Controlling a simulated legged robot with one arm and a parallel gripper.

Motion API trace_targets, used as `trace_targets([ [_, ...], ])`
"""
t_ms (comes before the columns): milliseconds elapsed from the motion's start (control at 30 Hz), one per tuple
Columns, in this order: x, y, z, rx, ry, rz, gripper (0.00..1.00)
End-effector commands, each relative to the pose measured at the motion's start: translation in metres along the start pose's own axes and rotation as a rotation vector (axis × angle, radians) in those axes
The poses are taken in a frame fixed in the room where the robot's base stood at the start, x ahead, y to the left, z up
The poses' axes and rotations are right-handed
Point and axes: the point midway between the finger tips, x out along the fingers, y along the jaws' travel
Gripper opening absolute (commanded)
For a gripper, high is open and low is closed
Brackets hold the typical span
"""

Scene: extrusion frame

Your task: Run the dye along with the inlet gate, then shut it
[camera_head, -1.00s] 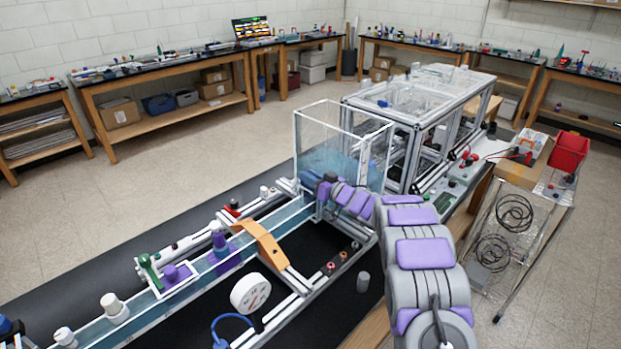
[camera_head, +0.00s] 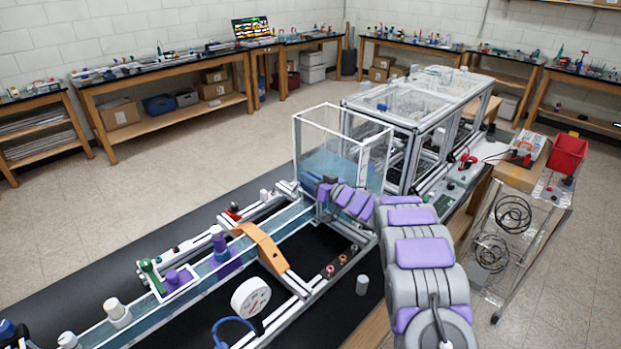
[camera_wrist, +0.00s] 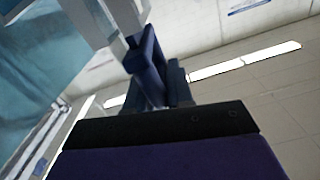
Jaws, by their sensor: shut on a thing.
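A clear tank (camera_head: 330,135) with white edges holds bluish water. A long clear water channel (camera_head: 285,222) runs from its foot to the lower left. My gripper (camera_head: 312,184) is at the tank's near lower corner, where the channel begins. In the wrist view my gripper's dark blue fingers (camera_wrist: 155,68) are closed together beside the water. They are shut on what appears to be the inlet gate, which is mostly hidden by the fingers and arm.
An orange bridge piece (camera_head: 262,247) crosses the channel. A round white gauge (camera_head: 251,297) stands in front of it. A framed clear box (camera_head: 425,105) stands behind and right of the tank. A wire cart with a red bin (camera_head: 567,153) is at the right. Floor is open at the left.

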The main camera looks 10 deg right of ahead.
Motion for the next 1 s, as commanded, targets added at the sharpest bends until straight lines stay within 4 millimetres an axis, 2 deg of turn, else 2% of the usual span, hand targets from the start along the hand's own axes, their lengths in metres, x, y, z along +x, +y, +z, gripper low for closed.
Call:
trace_targets([
  [33,0.0001,-0.0016,-0.009,0.001,0.002,0.0,0.0],
  [100,0.0001,-0.0021,-0.0118,0.001,0.003,0.0,0.0],
  [433,0.0002,-0.0018,-0.0104,0.0,0.004,0.0,0.0],
  [467,0.0002,-0.0017,-0.0103,0.0,0.004,0.0,0.23],
  [667,0.0005,-0.0013,-0.0094,0.0,0.003,0.0,0.42],
  [1000,-0.004,-0.0008,-0.0098,-0.001,0.002,0.001,0.42],
])
